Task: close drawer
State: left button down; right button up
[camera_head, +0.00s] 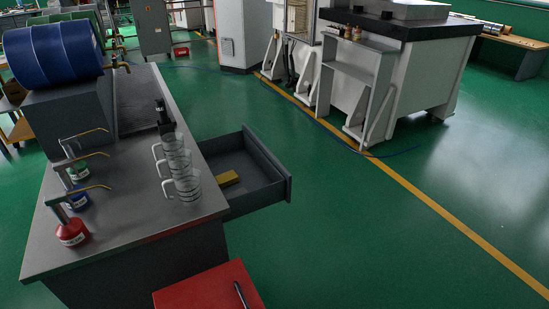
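A dark grey drawer (268,197) sticks out to the right from the side of a grey workbench (118,221). It is pulled well open, and its front panel faces right. A small yellow block (229,179) lies inside it, near the bench side. Neither of my grippers shows in the head view.
Several clear measuring jugs (187,186) stand on the bench near the drawer side. Oil cans, one of them red (72,231), stand at the left. A blue drum (54,52) lies behind. A red surface (210,289) is in front. Green floor right of the drawer is clear.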

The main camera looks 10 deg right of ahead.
aim_at(268, 183)
jog(key=i+l+u, duration=0.25)
jog(key=l, duration=0.6)
jog(key=i+l+u, duration=0.15)
jog(key=l+u, duration=0.15)
jog(key=l, duration=0.6)
jog(key=l+u, duration=0.25)
jog(key=l, duration=0.65)
jog(key=i, duration=0.1)
